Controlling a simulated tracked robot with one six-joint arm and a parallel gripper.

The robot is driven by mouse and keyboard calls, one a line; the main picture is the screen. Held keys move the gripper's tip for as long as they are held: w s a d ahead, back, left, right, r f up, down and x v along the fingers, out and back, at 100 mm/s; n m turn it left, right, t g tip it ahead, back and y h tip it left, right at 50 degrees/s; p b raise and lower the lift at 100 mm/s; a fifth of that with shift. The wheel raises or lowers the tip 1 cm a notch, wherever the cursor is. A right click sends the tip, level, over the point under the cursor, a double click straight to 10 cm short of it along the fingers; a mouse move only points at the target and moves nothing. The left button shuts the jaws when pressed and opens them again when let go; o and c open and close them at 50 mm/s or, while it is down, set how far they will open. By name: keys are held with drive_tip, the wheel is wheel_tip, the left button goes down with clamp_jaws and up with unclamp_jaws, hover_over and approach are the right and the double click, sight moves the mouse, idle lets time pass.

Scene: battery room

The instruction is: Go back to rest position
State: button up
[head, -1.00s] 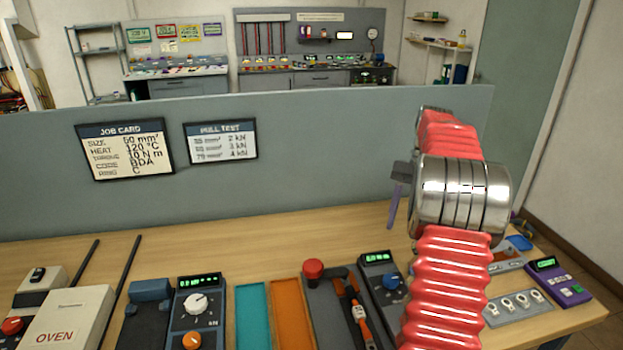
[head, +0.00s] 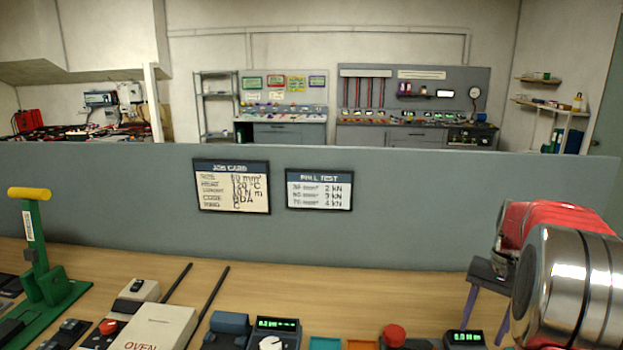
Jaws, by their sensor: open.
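My arm, with red ribbed sleeves and a silver joint, stands at the right edge of the head view. My gripper (head: 485,320) hangs from it, with purple fingers pointing down. The two fingers are apart with nothing seen between them. It is over the right part of the wooden bench (head: 380,262), in front of the grey partition (head: 420,215). The lower part of the arm is out of view.
On the bench are a green stand with a yellow handle (head: 36,245), an OVEN box (head: 150,330), two dark rods (head: 205,305), a meter (head: 277,330) and a red button (head: 393,335). A job card (head: 232,187) and pull test card (head: 319,190) are on the partition.

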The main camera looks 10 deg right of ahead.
drive_tip(key=s+a+r+n+t, duration=0.2)
drive_tip(key=s+a+n, duration=0.1)
drive_tip(key=a, duration=0.8)
drive_tip(key=s+a+r+n+t+h, duration=0.1)
drive_tip(key=s+a, duration=0.4)
drive_tip(key=a, duration=0.6)
drive_tip(key=s+a+r+n+t, duration=0.3)
drive_tip(key=s+a+r+n, duration=0.1)
drive_tip(key=a, duration=0.7)
drive_tip(key=shift+s+a+n+h, duration=0.3)
drive_tip(key=shift+s+a+n, duration=0.05)
drive_tip(key=shift+n, duration=0.55)
